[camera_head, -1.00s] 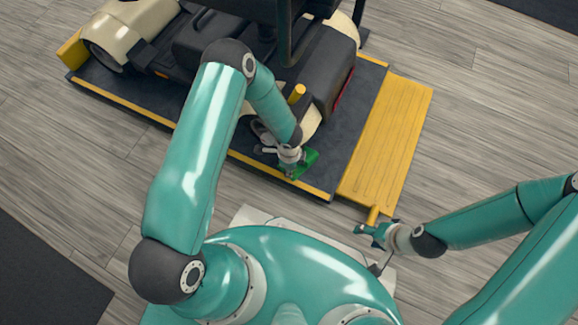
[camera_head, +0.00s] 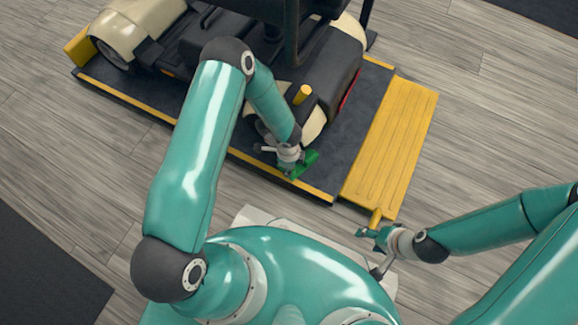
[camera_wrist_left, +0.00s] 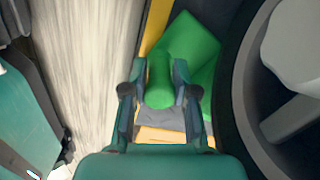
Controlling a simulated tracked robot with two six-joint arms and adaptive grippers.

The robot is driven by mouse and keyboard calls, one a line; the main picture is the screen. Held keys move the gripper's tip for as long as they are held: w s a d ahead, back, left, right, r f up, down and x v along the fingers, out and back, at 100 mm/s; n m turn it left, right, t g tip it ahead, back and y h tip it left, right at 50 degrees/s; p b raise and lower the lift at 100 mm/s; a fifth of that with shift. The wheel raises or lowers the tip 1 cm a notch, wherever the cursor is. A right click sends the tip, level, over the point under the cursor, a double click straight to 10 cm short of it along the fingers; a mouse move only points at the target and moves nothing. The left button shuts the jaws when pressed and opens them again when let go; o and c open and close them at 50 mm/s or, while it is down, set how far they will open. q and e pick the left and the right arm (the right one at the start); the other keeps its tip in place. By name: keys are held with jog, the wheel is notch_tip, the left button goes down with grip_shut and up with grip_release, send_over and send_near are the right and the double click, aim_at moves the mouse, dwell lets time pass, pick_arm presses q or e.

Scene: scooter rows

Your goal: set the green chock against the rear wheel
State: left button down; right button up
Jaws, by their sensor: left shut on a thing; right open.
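The green chock (camera_head: 304,163) is low over the dark deck, near its yellow front edge. In the left wrist view the chock (camera_wrist_left: 190,45) shows as a wedge with a rounded handle, and my left gripper (camera_wrist_left: 162,95) is shut on that handle. My left gripper also shows in the head view (camera_head: 290,160). The rear wheel (camera_wrist_left: 250,100) is just right of the chock in the wrist view; whether they touch is hard to tell. My right gripper (camera_head: 367,233) is open and empty, beside the yellow ramp.
The scooter (camera_head: 310,75) stands on the dark platform (camera_head: 350,140), which has yellow edge strips. A yellow ramp (camera_head: 395,140) lies at its right end, with a yellow post (camera_head: 375,217) at the ramp's near corner. Wooden floor lies clear to the right.

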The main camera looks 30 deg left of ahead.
pick_arm(q)
jog(key=shift+w+a+b, duration=0.3)
jog(key=shift+a, duration=0.65)
dwell(0.7)
jog(key=c, duration=0.8)
grip_release()
jog(key=shift+s+d, duration=0.1)
jog(key=shift+d, duration=0.05)
jog(key=shift+f, duration=0.1)
notch_tip(320, 180, up, 12)
jog(key=shift+s+r, duration=0.1)
